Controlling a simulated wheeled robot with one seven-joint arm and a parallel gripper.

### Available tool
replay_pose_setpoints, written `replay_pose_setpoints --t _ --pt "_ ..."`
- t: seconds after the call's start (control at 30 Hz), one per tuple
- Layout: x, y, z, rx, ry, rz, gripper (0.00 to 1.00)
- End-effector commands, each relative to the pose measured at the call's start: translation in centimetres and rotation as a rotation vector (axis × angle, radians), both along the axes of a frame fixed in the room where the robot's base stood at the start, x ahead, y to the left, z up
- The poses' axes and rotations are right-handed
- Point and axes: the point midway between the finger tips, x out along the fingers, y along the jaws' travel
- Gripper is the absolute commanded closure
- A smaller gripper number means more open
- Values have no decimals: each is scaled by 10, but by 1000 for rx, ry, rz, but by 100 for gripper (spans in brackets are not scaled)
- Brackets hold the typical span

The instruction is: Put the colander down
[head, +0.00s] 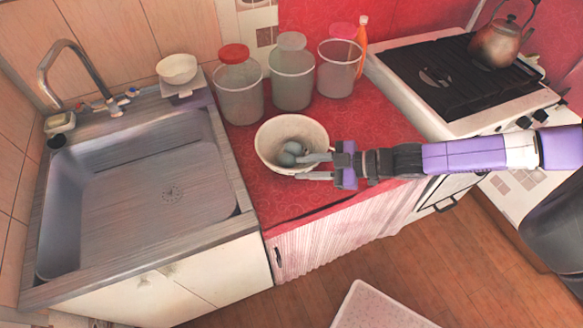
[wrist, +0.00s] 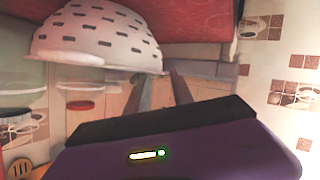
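The colander (head: 268,146) is a white bowl, upright at the red counter's front. In the wrist view it shows the other way up, with rows of dark slots in the colander's wall (wrist: 95,42). Blue-grey rounded things (head: 291,150) lie inside it. My gripper (head: 306,168) is at its right front side. One finger reaches over the rim into the bowl and the other is outside. In the wrist view my gripper's fingers (wrist: 163,82) stand apart with a clear gap between them. The colander's underside looks at or very near the counter; exact contact is hard to tell.
Behind the colander stand several jars, among them a red-lidded jar (head: 238,88) and a grey-lidded jar (head: 291,80). The sink (head: 150,190) is left and the stove (head: 440,75) with a kettle (head: 497,45) is right. Red counter (head: 370,135) is bare right of the colander.

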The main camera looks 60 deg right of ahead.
Motion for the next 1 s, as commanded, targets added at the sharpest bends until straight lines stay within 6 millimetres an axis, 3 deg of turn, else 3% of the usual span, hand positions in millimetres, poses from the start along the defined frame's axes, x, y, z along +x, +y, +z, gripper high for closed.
replay_pose_setpoints --t 0.1,0.3,0.47,0.57,0.67,0.8,0.9,1.0 --pt "-23 -10 8 -3 2 -3 72" --pt "-49 -19 19 -1 2 -1 72" --pt "-61 -21 23 2 3 -3 72" --pt "-81 -13 18 16 19 -24 72" --pt "-117 8 9 49 45 -65 72" --pt "-170 61 4 120 76 -149 72" --pt "-192 104 11 178 77 -215 72" --pt "-202 145 27 237 62 -286 72"
